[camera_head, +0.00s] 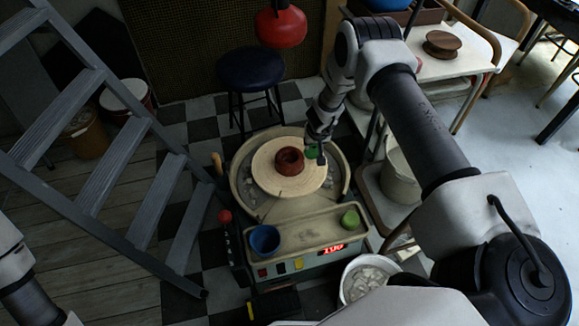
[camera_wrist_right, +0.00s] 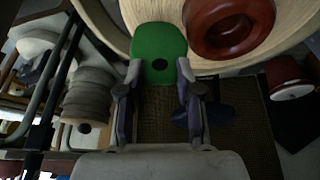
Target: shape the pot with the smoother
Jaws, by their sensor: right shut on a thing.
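The pot (camera_head: 290,160), a small reddish-brown ring shape with an open top, stands near the middle of the pale round wheel plate (camera_head: 262,174). In the right wrist view the pot (camera_wrist_right: 228,27) is at the top, right of the smoother. The smoother (camera_wrist_right: 158,50) is a flat green piece with a dark hole. My right gripper (camera_wrist_right: 158,88) is shut on it. In the head view the right gripper (camera_head: 319,155) is at the right of the pot, with the green smoother beside the pot; I cannot tell whether they touch. My left gripper is out of view; only part of my left arm shows.
The wheel's front tray holds a blue cup (camera_head: 264,240) and a green item (camera_head: 350,219). A bucket of pale lumps (camera_head: 368,278) stands at the front right. A grey ladder (camera_head: 110,140) is at the left, a dark stool (camera_head: 250,70) behind, and a red lamp (camera_head: 281,25) hangs above.

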